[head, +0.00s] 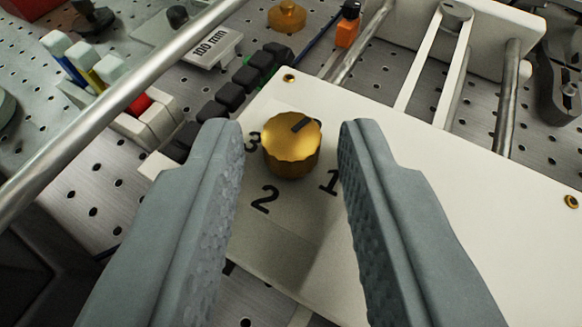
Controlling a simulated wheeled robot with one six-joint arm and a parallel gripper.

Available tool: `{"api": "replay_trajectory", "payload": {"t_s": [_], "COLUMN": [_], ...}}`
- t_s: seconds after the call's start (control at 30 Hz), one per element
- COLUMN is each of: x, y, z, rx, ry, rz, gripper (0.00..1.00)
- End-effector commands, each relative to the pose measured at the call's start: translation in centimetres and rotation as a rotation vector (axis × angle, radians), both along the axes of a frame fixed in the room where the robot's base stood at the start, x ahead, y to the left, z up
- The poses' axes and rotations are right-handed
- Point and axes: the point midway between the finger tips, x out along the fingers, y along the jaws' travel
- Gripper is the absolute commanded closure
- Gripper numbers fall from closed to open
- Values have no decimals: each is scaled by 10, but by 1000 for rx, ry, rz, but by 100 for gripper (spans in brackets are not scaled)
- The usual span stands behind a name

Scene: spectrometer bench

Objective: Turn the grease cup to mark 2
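The grease cup is a brass knurled knob (292,145) on a white plate (300,225) marked with numbers. A dark pointer line on its top points up and to the right, away from the 2 (264,199). The 3 (252,141) is left of the knob, the 1 (329,182) at its lower right and the 2 below it. My gripper (285,135) is open, with its two grey fingers on either side of the knob. Gaps show between both fingers and the knob. Whether the fingertips reach down to the knob's height is unclear.
A metal rod (110,100) crosses the upper left. A row of black blocks (230,95) lies left of the plate. White frame bars (425,60) and a post (508,95) stand at the upper right. A perforated bench (85,200) lies below.

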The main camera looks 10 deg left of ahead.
Motion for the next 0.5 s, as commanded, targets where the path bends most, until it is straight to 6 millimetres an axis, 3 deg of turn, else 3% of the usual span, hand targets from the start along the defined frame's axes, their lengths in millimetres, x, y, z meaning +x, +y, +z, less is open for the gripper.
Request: {"api": "replay_trajectory", "payload": {"t_s": [0.5], "x": [0], "y": [0], "z": [1], "rx": [0], "ry": [-1], "rz": [0], "gripper": [61]}}
